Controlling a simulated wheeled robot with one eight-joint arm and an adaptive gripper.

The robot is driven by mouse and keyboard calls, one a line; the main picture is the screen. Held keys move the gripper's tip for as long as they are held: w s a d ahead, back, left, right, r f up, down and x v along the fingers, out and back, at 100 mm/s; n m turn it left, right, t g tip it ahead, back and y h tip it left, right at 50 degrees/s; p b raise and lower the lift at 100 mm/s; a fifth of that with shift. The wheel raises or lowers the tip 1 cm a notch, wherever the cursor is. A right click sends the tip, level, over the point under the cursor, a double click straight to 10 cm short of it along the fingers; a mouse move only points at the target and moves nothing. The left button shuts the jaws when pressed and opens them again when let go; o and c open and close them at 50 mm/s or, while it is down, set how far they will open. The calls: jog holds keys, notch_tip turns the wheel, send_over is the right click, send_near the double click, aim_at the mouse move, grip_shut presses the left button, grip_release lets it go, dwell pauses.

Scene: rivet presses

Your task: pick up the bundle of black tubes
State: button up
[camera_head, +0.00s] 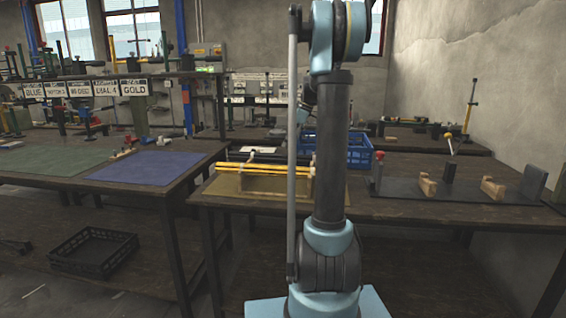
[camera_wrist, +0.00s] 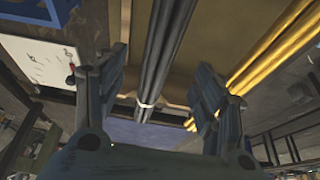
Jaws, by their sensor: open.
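The bundle of black tubes (camera_wrist: 164,45) shows in the wrist view, bound with a white tie near its lower end. My gripper (camera_wrist: 161,72) is open, with one finger on each side of the bundle in the picture. Neither finger appears to touch the tubes, and I cannot tell how deep the bundle sits between them. A bundle of yellow tubes (camera_wrist: 270,52) lies to the right, outside the right finger. In the head view the yellow tubes (camera_head: 262,168) rest on a stand; I cannot make out the black bundle, and my arm hides my gripper.
The stand's tan mat (camera_head: 224,188) lies on the middle table. A blue crate (camera_head: 347,151) stands behind my arm. Wooden blocks (camera_head: 426,187) and a dark fixture stand at right. The left table bears a blue mat (camera_head: 145,166) and a green mat (camera_head: 50,158).

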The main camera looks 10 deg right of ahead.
aim_at(284, 156)
jog(key=shift+x, duration=3.95)
jog(key=shift+d, duration=0.15)
grip_shut()
